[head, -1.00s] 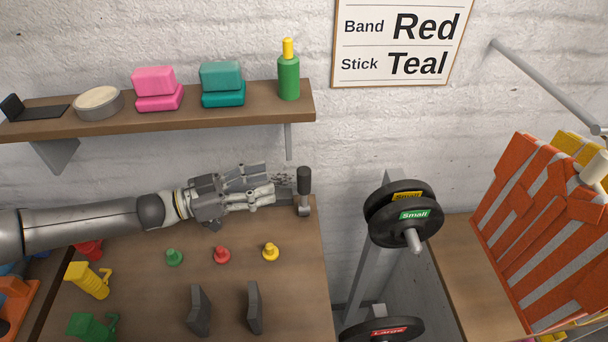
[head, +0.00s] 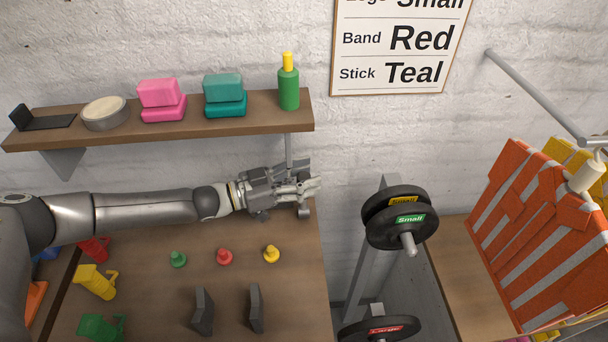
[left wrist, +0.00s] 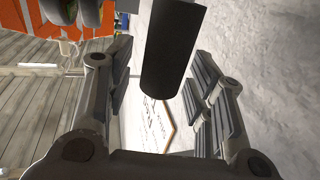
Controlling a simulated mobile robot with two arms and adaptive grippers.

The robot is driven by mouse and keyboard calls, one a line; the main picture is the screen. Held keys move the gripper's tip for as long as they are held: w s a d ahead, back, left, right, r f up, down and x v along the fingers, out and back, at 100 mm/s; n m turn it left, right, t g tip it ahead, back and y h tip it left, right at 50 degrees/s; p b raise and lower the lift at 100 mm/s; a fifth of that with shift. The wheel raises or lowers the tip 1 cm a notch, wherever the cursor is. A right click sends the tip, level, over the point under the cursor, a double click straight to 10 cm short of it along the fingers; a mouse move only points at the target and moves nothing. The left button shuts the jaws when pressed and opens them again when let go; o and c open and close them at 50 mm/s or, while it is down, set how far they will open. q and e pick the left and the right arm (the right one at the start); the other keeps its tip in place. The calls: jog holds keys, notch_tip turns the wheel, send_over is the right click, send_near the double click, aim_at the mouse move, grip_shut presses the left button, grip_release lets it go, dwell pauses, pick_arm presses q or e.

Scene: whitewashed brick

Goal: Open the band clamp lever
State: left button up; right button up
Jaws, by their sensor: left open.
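The clamp lever shows in the left wrist view as a thick dark cylindrical handle (left wrist: 172,50). It lies between the two fingers of my left gripper, with gaps visible on both sides. My left gripper (head: 308,184) is open at the far right corner of the wooden table, its fingers pointing right. In the head view the gripper covers the lever's handle. I cannot tell whether a finger touches it. My right gripper is in neither view.
Green (head: 178,259), red (head: 224,257) and yellow (head: 271,254) knobs and two dark upright plates stand on the table (head: 150,290). A shelf (head: 180,130) hangs above the arm. A weight rack (head: 396,216) stands to the right, beyond a gap.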

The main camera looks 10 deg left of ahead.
pick_arm(q)
jog(key=shift+c, duration=0.5)
jog(key=c, duration=0.9)
grip_shut()
